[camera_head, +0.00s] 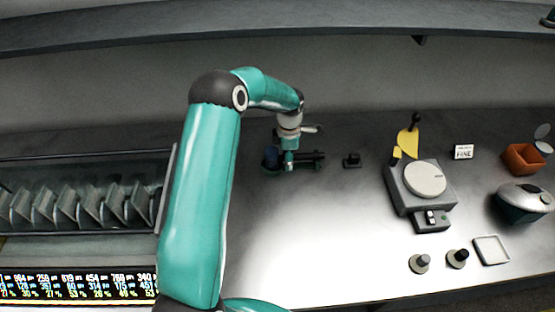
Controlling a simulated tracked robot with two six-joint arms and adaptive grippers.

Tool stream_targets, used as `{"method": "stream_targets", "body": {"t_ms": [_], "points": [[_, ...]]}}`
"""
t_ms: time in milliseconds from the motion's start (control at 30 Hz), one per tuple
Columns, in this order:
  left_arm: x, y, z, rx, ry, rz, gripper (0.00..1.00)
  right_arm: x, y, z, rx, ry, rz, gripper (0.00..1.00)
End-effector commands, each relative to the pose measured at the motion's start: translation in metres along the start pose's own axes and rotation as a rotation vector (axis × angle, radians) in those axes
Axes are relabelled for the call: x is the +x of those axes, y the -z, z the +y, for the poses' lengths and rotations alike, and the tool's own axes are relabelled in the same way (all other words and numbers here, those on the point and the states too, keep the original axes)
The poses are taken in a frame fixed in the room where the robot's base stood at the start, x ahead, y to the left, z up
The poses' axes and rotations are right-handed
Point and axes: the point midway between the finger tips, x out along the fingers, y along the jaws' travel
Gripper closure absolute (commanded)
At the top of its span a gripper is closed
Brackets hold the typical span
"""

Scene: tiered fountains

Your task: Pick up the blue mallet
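The blue mallet lies on the grey bench in the middle of the view. Its dark blue head (271,157) shows just left of my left gripper (289,166). A dark bar, perhaps its handle, runs to the right behind the gripper. My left arm rises from the bottom, bends at the elbow and reaches over the bench, with the gripper pointing down at the mallet. The fingers are small and overlap the mallet, so I cannot tell whether they are open, shut or touching it. My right gripper is not in view.
A small black block (351,160) is right of the mallet. Further right are a grey device with a round plate (425,179), a yellow piece (407,142), a FINE sign (463,152) and an orange box (522,159). A slotted rack (85,205) stands left. The front middle bench is clear.

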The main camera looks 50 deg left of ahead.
Motion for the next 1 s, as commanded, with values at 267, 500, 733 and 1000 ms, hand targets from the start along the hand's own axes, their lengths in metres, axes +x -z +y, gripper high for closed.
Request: {"method": "stream_targets", "body": {"t_ms": [267, 500, 733, 1000], "points": [[0.0, 0.0, 0.0, 0.001, 0.0, 0.0, 0.91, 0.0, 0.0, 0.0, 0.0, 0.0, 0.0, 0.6], [-0.001, -0.001, 0.0, 0.001, -0.001, 0.0, 1.0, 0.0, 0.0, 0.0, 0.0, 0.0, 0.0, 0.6], [-0.004, -0.001, 0.0, 0.002, -0.001, 0.0, 1.0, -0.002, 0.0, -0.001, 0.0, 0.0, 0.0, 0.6], [-0.042, -0.002, 0.001, 0.003, -0.005, -0.002, 1.0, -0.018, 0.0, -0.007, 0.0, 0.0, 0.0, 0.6]]}}
